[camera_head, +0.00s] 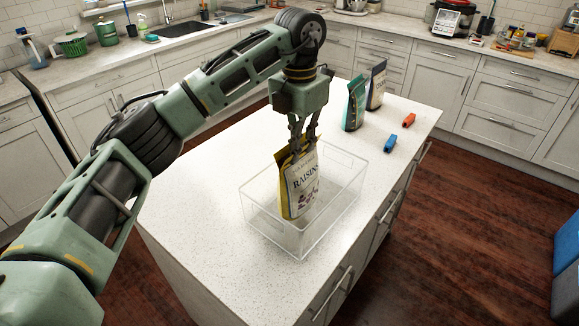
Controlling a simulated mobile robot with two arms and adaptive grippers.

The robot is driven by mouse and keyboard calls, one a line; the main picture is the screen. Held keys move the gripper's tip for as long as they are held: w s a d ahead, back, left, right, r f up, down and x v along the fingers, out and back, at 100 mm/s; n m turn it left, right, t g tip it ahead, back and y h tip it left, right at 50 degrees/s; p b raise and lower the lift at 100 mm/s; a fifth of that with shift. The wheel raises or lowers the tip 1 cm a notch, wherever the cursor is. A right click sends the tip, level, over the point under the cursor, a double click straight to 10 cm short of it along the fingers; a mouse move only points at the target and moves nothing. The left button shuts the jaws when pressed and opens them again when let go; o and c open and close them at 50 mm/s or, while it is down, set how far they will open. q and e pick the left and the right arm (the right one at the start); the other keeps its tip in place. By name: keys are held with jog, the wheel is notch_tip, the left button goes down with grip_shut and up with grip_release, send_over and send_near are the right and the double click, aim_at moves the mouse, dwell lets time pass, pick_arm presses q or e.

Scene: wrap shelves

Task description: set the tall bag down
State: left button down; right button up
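My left gripper (303,137) points down over a clear bin (260,229) on the white island. It is shut on the top of a tall yellow and white raisins bag (301,185). The bag hangs upright, with its lower part inside the bin's outline. I cannot tell whether its bottom touches the bin floor. My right gripper does not show.
The island top (190,215) is clear left of the bin.

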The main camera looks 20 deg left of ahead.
aim_at(289, 169)
pick_arm(q)
jog(key=shift+s+a+f+p, duration=0.2)
jog(key=shift+s+a+f, duration=0.2)
jog(key=shift+s, duration=0.15)
jog(key=shift+s+a+f+p, duration=0.15)
jog(key=shift+s+a+f, duration=0.2)
jog(key=shift+s, duration=0.2)
jog(key=shift+f, duration=0.25)
notch_tip(289, 169, down, 3)
jog(key=shift+f+p, duration=0.1)
jog(key=shift+p, duration=0.85)
jog(key=shift+f, duration=0.15)
jog(key=c, duration=2.4)
grip_release()
jog(key=shift+f, duration=0.1)
jog(key=shift+c, duration=0.2)
jog(key=o, duration=0.5)
jog(key=shift+c, duration=0.2)
